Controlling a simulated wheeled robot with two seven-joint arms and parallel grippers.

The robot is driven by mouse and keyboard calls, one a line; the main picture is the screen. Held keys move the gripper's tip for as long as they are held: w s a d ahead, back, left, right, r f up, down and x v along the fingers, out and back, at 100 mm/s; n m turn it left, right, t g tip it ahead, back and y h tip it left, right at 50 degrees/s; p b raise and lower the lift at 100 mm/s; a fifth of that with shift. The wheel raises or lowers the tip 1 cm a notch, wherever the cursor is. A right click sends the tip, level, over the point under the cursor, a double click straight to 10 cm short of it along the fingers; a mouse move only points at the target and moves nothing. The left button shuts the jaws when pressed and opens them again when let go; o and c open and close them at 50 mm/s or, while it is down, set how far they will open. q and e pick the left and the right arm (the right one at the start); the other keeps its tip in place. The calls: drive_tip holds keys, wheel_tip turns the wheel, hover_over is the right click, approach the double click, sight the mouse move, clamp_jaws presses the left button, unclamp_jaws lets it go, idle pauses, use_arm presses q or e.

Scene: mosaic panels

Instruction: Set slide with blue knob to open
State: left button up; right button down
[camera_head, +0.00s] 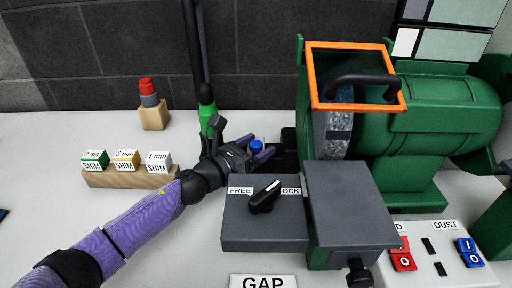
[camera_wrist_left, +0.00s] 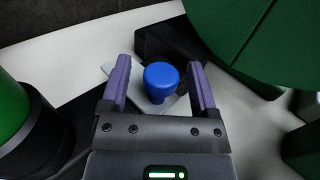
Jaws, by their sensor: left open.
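The blue knob (camera_head: 256,146) stands behind the grey box with the FREE and LOCK labels, to the left of the green grinder. In the left wrist view the blue knob (camera_wrist_left: 161,82) rises from a light grey slide plate (camera_wrist_left: 176,104), beside a dark block (camera_wrist_left: 172,45). My left gripper (camera_head: 262,154) is open, with its purple fingers on either side of the knob. In the left wrist view the gripper (camera_wrist_left: 160,84) shows gaps between both fingers and the knob. The slide is mostly hidden by the gripper in the head view. My right gripper is not in view.
The green grinder (camera_head: 430,120) with an orange guard (camera_head: 358,46) is close on the right. A black lever (camera_head: 265,197) sits on the grey box (camera_head: 262,232) in front. A green-and-black post (camera_head: 206,105) stands close left. Shim blocks (camera_head: 126,161) lie farther left.

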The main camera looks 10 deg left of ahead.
use_arm(q)
clamp_jaws()
idle(1.4)
